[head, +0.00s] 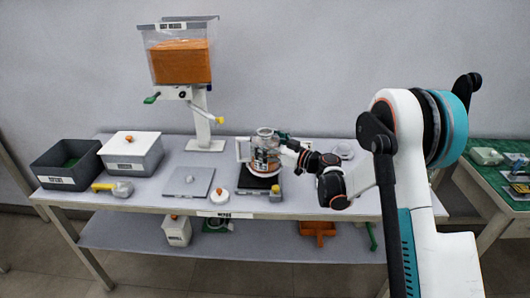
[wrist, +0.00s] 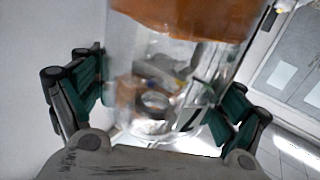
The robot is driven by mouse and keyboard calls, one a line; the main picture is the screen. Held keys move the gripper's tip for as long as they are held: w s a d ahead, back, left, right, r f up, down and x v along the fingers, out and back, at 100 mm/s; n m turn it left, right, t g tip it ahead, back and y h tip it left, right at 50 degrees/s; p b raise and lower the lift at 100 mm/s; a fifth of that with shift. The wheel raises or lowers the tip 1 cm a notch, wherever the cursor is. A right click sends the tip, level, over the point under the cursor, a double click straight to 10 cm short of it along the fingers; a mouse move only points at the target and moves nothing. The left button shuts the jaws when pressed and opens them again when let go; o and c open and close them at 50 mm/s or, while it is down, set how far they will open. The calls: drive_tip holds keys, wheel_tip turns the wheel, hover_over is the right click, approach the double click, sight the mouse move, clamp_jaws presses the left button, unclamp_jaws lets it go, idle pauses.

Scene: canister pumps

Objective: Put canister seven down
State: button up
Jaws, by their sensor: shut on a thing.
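A clear canister (head: 264,158) with a side handle is over the dark square plate (head: 259,196) at the middle of the table. My gripper (head: 284,145) is shut on the canister, reaching it from the right. In the wrist view the clear canister (wrist: 150,75) fills the space between the green-padded fingers (wrist: 160,95). A dark mark like a seven shows on its pale label. Orange shows at the top of that view. I cannot tell whether the canister's base touches the plate.
A white lid with an orange knob (head: 219,195) and a grey plate (head: 188,182) lie to the left. A hopper with orange contents (head: 180,62) stands behind. A dark open bin (head: 66,165) and a lidded box (head: 132,153) are at far left. Small items lie near the plate.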

wheel_tip(320, 180, down, 3)
drive_tip(key=shift+b, duration=0.4)
drive_tip(key=shift+r, duration=0.1)
drive_tip(key=o, duration=1.2)
